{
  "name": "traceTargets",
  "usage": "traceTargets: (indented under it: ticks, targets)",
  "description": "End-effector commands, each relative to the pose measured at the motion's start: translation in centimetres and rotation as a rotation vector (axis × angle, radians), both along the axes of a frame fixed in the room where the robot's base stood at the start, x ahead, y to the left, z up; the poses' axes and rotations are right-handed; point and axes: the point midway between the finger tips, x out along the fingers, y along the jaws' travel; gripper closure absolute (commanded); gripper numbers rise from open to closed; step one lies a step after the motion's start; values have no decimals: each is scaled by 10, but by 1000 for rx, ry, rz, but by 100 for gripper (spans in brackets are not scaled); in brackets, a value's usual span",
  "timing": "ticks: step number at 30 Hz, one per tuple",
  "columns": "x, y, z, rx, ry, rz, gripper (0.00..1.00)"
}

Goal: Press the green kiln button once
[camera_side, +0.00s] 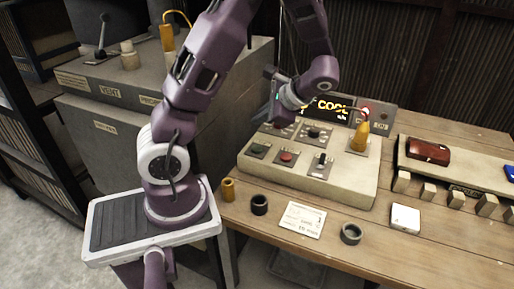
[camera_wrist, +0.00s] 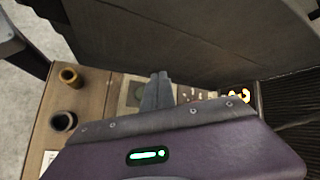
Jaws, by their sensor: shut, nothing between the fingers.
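The beige control panel (camera_side: 300,185) stands on the wooden table, with several buttons and levers on small plates. A red button (camera_side: 287,157) and a black-handled lever (camera_side: 321,160) show at its front.
A display (camera_side: 333,109) reads "COOL", with a lit red lamp (camera_side: 365,110) beside it. A yellow lever (camera_side: 360,136) rises from the panel's right. A large grey cabinet (camera_side: 110,140) stands left. Small rings, a card (camera_side: 303,219) and a white block (camera_side: 405,217) lie in front.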

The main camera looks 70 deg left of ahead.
Motion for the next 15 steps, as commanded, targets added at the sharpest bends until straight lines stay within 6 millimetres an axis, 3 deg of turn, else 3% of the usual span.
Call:
traceTargets:
  ticks: [9,15]
  targets:
    - [-1,0,-46,-1,4,-1,100]
    - [-1,0,-63,0,1,1,100]
